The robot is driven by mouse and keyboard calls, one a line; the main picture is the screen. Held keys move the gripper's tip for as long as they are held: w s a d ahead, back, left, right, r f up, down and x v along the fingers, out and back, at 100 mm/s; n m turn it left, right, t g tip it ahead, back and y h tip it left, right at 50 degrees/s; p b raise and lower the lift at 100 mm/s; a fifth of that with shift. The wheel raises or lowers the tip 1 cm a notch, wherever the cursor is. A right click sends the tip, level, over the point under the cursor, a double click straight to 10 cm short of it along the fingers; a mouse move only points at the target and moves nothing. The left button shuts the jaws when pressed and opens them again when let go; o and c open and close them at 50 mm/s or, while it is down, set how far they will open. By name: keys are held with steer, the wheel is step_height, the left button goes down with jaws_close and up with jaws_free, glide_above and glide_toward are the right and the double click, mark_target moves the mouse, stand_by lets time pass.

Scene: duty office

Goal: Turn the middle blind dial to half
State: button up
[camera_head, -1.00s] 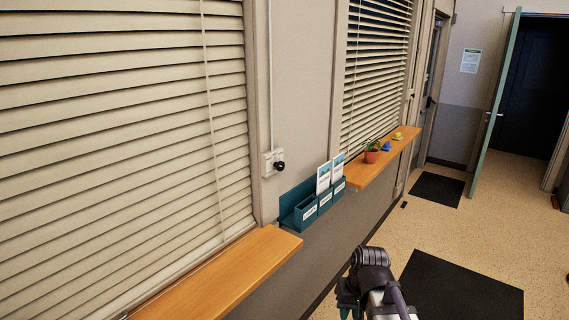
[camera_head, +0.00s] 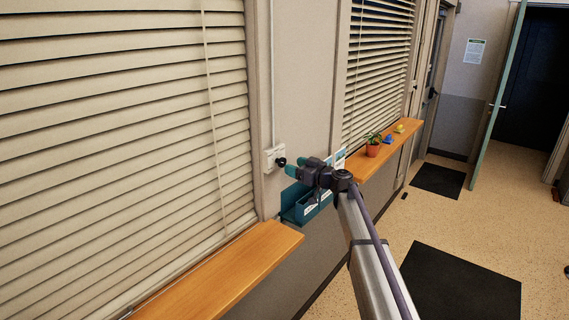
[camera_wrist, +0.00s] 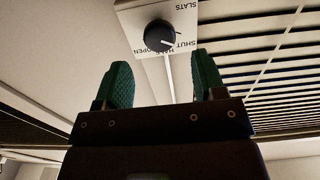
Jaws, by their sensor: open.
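The blind dial (camera_head: 281,162) is a black knob on a white wall plate (camera_head: 270,157) between the two windows. In the wrist view the dial (camera_wrist: 160,35) sits on a plate marked SLATS, SHUT, HALF and OPEN. Its white mark points to the lower right, seemingly toward SHUT. My gripper (camera_wrist: 162,68) is open, with green padded fingers apart and nothing between them. The dial appears just beyond the fingertips, between them in the picture; I see no contact. In the head view my gripper (camera_head: 293,166) is close to the dial's right side.
A teal leaflet holder (camera_head: 298,212) hangs below my gripper. Wooden sills (camera_head: 225,275) run under the blinds; the far sill (camera_head: 370,158) bears a potted plant (camera_head: 373,147) and small blue and yellow things. The left blind (camera_head: 115,130) looks closed; the right one (camera_head: 378,75) shows dark gaps.

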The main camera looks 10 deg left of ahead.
mark_target(284, 162)
steer(key=x, duration=0.5)
steer(key=shift+w+a, duration=0.1)
steer(key=shift+a, duration=0.1)
steer(key=shift+c, duration=0.3)
steer(key=c, duration=0.8)
steer(key=shift+c, duration=0.2)
steer(key=shift+m, duration=0.3)
steer(key=m, duration=1.1)
steer(key=shift+w+d+f, duration=0.1)
steer(key=shift+f, duration=0.05)
